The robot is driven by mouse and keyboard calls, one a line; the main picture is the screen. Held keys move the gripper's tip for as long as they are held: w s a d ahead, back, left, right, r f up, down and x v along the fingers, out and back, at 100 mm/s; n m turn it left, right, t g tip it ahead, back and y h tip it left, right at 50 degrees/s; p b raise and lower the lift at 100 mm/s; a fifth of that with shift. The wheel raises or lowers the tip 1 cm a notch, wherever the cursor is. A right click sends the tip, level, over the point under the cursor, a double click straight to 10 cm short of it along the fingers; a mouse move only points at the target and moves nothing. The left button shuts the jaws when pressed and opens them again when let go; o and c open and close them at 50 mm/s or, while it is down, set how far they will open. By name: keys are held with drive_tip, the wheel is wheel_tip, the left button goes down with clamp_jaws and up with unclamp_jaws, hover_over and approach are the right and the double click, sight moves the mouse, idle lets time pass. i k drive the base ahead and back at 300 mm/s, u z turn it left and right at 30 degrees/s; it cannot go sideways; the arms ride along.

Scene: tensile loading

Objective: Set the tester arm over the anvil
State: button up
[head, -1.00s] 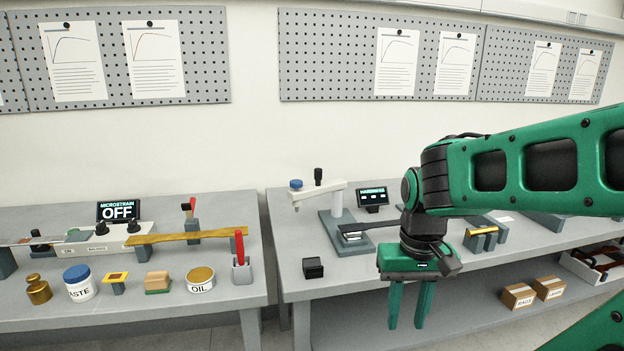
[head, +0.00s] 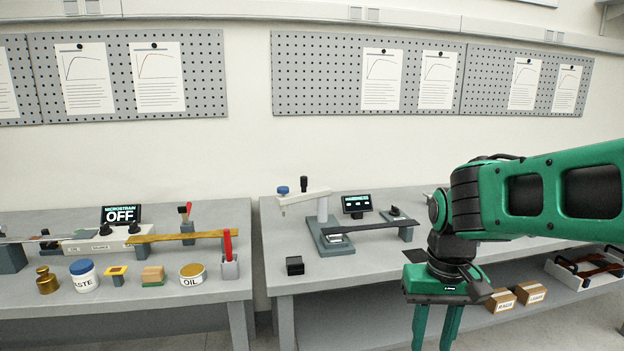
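The hardness tester stands on the right bench with a grey base (head: 314,240) and a white post. Its white tester arm (head: 305,198) reaches left from the post, out past the base, and carries a blue knob (head: 282,190) and a black handle (head: 304,184). The anvil area (head: 337,239) is on the base, to the right of the arm's end. One end of a dark bar (head: 372,228) lies at it, the other end on a grey block. My green gripper (head: 433,338) points down in front of the bench, empty, fingers apart, their tips near the bottom edge.
A small display (head: 357,204) stands behind the tester. A black block (head: 295,265) sits at the bench's front left. The left bench (head: 130,307) holds jars, weights and a meter reading OFF. Boxes (head: 515,298) and a white tray (head: 560,270) are lower right.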

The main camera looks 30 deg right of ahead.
sight(306, 194)
drive_tip(key=z, duration=0.15)
drive_tip(key=i, duration=1.05)
drive_tip(key=u, duration=0.15)
